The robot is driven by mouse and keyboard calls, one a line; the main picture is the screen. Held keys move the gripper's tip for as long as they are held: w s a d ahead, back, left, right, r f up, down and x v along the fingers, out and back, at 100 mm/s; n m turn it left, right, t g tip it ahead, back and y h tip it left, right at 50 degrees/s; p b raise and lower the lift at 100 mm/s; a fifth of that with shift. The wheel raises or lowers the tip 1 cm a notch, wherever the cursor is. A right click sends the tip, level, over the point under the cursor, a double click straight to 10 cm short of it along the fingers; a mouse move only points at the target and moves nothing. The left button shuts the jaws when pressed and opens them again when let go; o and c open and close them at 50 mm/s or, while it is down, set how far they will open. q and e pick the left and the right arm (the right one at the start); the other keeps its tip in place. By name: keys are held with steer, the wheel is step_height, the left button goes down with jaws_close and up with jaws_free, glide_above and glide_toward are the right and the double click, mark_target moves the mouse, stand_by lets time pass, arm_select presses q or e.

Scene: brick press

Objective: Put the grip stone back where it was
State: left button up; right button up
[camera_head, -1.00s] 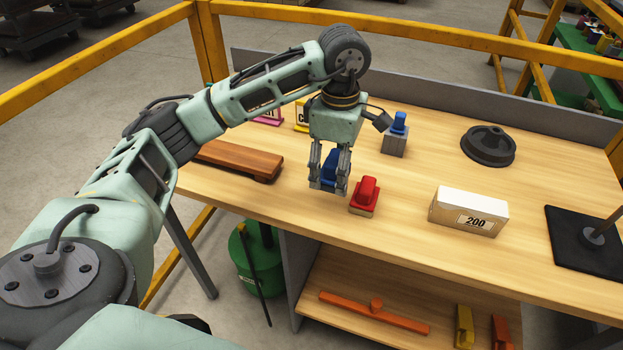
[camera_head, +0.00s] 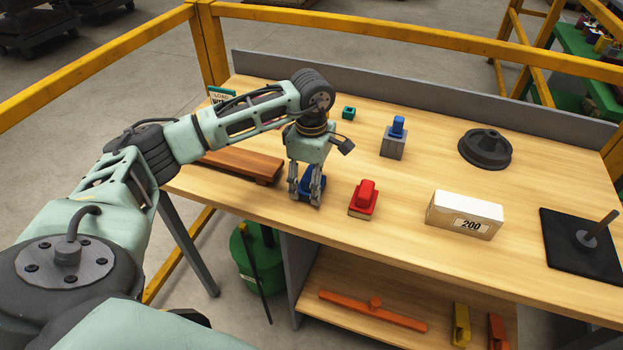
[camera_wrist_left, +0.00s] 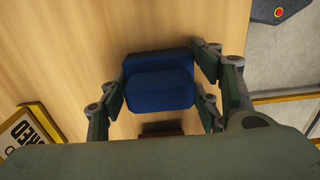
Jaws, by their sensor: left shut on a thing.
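My left gripper (camera_head: 306,197) is shut on a blue grip stone (camera_head: 310,182), a block with a raised grip on top. In the left wrist view the blue grip stone (camera_wrist_left: 160,85) sits between the finger pads over bare wood. It is at or just above the table top near the front edge; I cannot tell whether it touches. A similar red block (camera_head: 363,198) on a pale base stands to its right, apart from the gripper. My right gripper is not in view.
A brown wooden board (camera_head: 240,164) lies left of the gripper. A grey block with a blue top (camera_head: 394,142), a black round piece (camera_head: 485,149), a white "200" block (camera_head: 464,215) and a black plate (camera_head: 580,245) stand rightward. A small teal piece (camera_head: 348,112) is behind.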

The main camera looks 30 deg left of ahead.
arm_select(q)
steer(key=shift+f, duration=0.1)
steer(key=o, duration=0.6)
steer(key=shift+f, duration=0.1)
steer(key=o, duration=0.4)
steer(key=shift+o, duration=0.2)
steer(key=shift+r, duration=0.55)
step_height(320, 180, up, 11)
steer(key=shift+f+b, duration=0.2)
steer(key=shift+b, duration=0.9)
steer(key=shift+r, duration=0.4)
